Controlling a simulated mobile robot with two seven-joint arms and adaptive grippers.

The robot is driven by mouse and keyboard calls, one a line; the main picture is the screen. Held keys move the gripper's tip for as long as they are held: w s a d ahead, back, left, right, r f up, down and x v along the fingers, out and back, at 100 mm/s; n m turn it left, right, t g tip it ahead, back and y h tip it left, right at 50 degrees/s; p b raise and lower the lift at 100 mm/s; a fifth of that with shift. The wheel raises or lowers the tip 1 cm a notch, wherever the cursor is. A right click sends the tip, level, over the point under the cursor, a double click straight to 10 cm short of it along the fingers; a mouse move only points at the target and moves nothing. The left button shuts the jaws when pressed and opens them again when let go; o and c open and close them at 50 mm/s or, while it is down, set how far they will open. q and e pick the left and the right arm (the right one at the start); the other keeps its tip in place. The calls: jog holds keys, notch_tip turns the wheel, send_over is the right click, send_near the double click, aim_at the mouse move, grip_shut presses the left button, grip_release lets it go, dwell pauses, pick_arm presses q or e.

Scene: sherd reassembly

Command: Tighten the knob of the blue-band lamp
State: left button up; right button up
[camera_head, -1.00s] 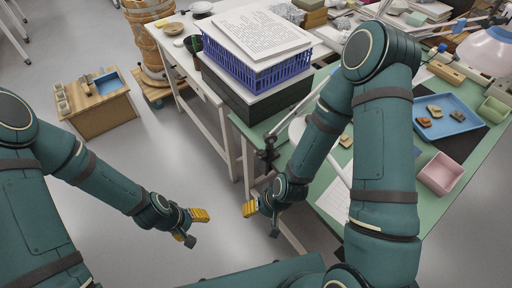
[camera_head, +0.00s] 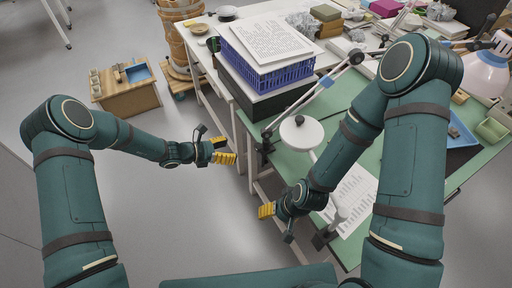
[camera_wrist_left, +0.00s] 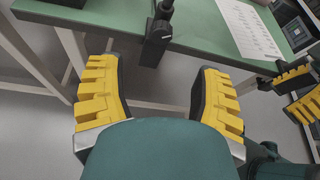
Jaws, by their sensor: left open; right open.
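A lamp with a white round shade (camera_head: 301,132) and jointed grey arm is held by a black clamp (camera_head: 265,145) at the green table's near left edge. A dark clamp with a round knob (camera_wrist_left: 160,35) also shows at the table edge in the left wrist view. A second lamp with a pale pink shade (camera_head: 486,74) stands at the far right. My right gripper (camera_head: 275,224) is open and empty off the table's front edge.
A blue basket (camera_head: 265,70) with papers sits on a dark box behind the clamp. A printed sheet (camera_head: 352,198) and a grey post (camera_head: 338,216) are near the front edge. A wooden cabinet (camera_head: 128,96) stands at left.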

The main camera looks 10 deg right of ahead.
aim_at(256, 148)
pick_arm(q)
jog(key=b+x, duration=0.1)
jog(key=x, duration=1)
jog(key=shift+d+f, duration=0.15)
jog(key=shift+d, duration=0.05)
grip_shut()
